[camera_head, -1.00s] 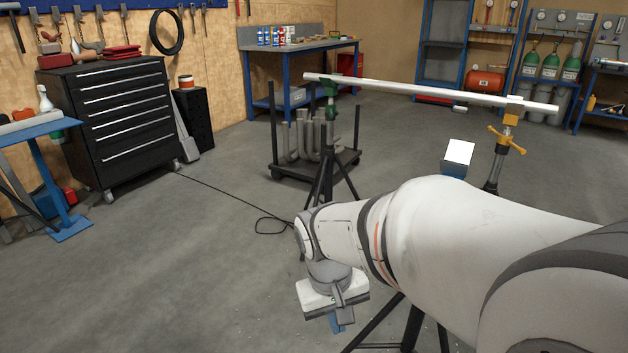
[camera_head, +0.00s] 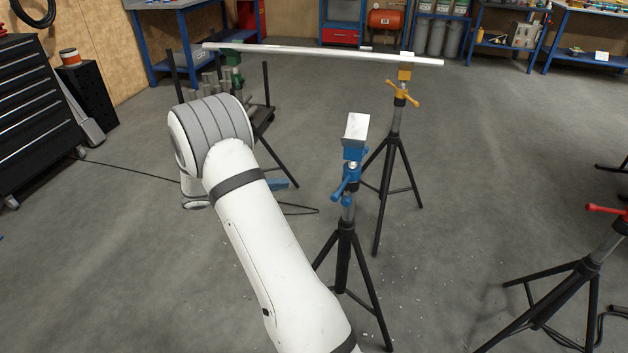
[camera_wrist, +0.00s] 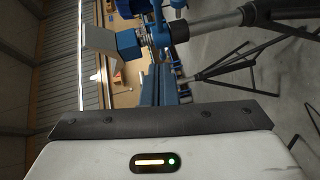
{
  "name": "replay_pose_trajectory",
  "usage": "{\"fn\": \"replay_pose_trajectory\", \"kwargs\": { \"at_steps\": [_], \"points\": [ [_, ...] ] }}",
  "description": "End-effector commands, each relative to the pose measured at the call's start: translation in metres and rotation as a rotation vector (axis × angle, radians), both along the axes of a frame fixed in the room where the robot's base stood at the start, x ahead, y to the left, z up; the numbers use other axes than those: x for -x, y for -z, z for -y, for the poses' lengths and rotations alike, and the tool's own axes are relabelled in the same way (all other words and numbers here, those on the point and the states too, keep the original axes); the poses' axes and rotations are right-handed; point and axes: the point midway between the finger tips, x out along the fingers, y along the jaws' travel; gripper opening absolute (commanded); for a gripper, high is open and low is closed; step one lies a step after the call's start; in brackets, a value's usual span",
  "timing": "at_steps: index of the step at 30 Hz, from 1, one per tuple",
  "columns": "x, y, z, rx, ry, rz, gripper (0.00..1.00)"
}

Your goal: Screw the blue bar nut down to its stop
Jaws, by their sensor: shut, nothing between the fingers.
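The blue bar nut (camera_head: 346,188) is on the neck of a black tripod stand, below a blue head with a tilted pale plate (camera_head: 356,128). In the wrist view the stand lies sideways, with the blue nut (camera_wrist: 176,30) near the top centre. My gripper (camera_head: 284,183) is mostly hidden behind my white arm, with a bit of blue showing left of the stand. In the wrist view my gripper's blue fingers (camera_wrist: 162,75) are together and empty. They appear apart from the nut. The nut's height above its stop cannot be judged.
A yellow-headed stand (camera_head: 402,92) and a green-headed stand (camera_head: 231,72) carry a long pale pipe (camera_head: 320,51) behind. A red-handled stand (camera_head: 606,210) is at the right. A black tool cabinet (camera_head: 30,110) is at the left. Open floor lies between.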

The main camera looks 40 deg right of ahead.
Motion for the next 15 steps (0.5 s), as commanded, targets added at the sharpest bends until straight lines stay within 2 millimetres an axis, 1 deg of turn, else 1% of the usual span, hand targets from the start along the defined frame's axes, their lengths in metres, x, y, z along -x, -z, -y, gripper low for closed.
{"fn": "replay_pose_trajectory", "kwargs": {
  "at_steps": [5, 15],
  "points": [
    [0.005, 0.003, 0.02, 0.005, 0.002, 0.001, 0.0],
    [0.025, 0.013, 0.089, 0.003, 0.002, 0.0, 0.0]
  ]
}}
